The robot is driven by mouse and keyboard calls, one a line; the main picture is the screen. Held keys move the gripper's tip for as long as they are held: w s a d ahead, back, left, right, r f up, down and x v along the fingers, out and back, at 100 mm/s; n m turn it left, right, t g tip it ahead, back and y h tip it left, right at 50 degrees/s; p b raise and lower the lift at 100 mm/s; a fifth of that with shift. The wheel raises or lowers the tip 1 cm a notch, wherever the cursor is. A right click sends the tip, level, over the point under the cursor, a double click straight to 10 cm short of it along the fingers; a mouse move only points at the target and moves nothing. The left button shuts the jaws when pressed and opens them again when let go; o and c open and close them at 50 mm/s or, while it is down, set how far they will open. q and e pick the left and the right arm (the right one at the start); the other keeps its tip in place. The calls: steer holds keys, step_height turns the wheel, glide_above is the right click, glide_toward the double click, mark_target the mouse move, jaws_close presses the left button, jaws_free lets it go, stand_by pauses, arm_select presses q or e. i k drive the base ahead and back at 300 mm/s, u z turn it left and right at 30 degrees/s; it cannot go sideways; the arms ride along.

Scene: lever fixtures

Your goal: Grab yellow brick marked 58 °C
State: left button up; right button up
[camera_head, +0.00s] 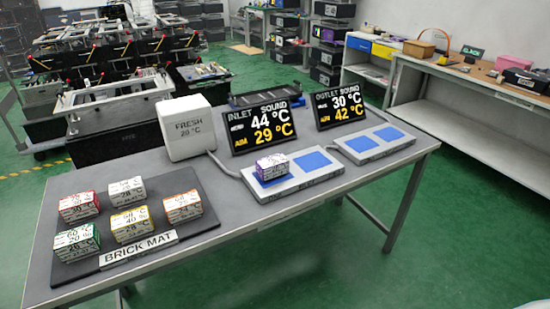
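The brick with yellow edging (132,225) sits on the dark brick mat (205,222), at the front middle of its group. Its printed figures are too small to read surely. Around it on the mat are a green-edged brick (77,242) to the left, a red-edged one (78,206) behind left, a whitish one (127,190) behind and an orange-red-edged one (183,207) to the right. A label reading BRICK MAT (138,249) lies in front of it. Neither of my grippers is in view.
On the same grey table (235,210) stand a white box marked FRESH (187,128), an inlet display (261,128), an outlet display (339,105) and two plates with blue pads. A purple-edged brick (272,167) rests on the nearer plate (305,178). The table's front strip is clear.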

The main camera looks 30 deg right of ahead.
mark_target(126, 227)
steer(key=u, duration=2.3)
steer(key=i, duration=1)
steer(key=z, duration=1.85)
